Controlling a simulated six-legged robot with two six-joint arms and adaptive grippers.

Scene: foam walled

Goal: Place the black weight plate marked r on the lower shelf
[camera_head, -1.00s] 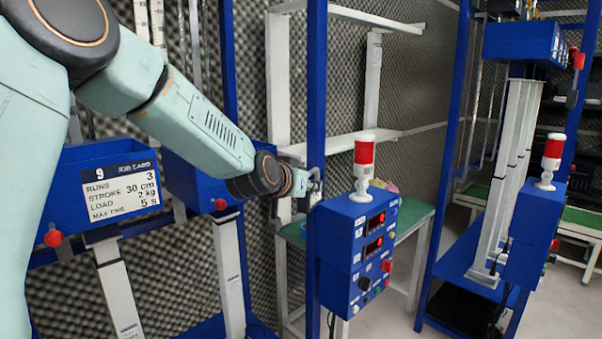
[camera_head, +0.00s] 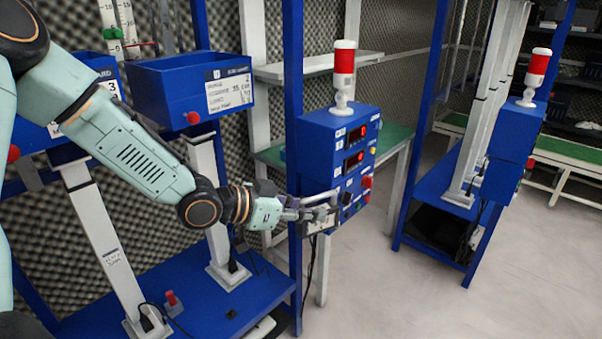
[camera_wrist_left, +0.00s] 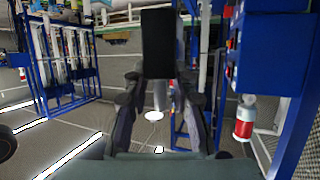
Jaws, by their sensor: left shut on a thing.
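In the head view my left gripper (camera_head: 322,214) is shut on a small plate with a dark side, held in the air in front of the lower left of the blue control box. In the left wrist view the held weight plate (camera_wrist_left: 158,43) shows as a black block between the fingers (camera_wrist_left: 155,95). I cannot read its mark. A white shelf (camera_head: 310,66) stands behind the blue post, above and behind the gripper. A green-topped bench (camera_head: 390,136) lies below that shelf. My right gripper is not in view.
The blue control box (camera_head: 322,140) with a red and white beacon (camera_head: 343,75) stands close to the gripper. A blue upright post (camera_head: 293,150) stands just left of it. Blue bins (camera_head: 160,82) are on the left. The floor (camera_head: 385,295) in front is clear.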

